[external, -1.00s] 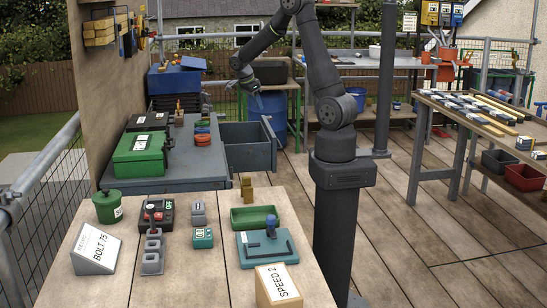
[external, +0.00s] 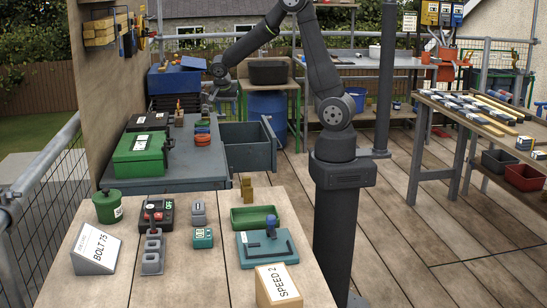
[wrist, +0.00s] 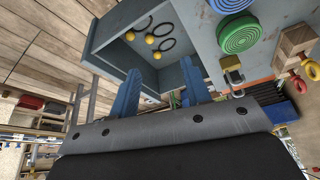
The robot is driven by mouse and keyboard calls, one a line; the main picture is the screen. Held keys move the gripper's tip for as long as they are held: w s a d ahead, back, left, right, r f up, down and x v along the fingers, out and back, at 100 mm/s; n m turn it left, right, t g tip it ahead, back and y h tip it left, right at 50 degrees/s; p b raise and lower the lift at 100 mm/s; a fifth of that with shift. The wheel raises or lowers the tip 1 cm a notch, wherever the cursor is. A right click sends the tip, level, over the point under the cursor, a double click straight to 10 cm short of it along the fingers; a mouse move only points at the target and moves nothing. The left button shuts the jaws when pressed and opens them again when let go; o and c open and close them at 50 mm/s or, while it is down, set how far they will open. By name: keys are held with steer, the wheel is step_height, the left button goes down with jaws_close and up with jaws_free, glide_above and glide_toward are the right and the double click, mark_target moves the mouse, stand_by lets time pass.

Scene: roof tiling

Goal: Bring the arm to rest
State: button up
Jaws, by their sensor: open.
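My gripper (external: 207,103) is in the external view, over the far end of the grey cabinet (external: 205,174), just left of the open drawer (external: 262,157). In the wrist view my gripper (wrist: 160,68) shows two blue fingers spread apart with nothing held between them. The same drawer (wrist: 110,48) lies beyond the fingers, with several yellow balls (wrist: 149,39) and black rings in it. The fingertips look small in the external view, and their height above the cabinet top is hard to tell.
Coiled discs, a green one (wrist: 238,33) among them, a padlock (wrist: 233,76) and a wooden block (wrist: 296,42) sit on the cabinet top near my gripper. A green box (external: 139,155) stands nearer the camera. The front bench (external: 200,275) holds several items.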

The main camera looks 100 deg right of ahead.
steer(key=shift+w+a+n+t, duration=0.4)
steer(key=shift+w+a+n, duration=0.4)
steer(key=shift+w+a, duration=0.15)
steer(key=shift+o, duration=0.5)
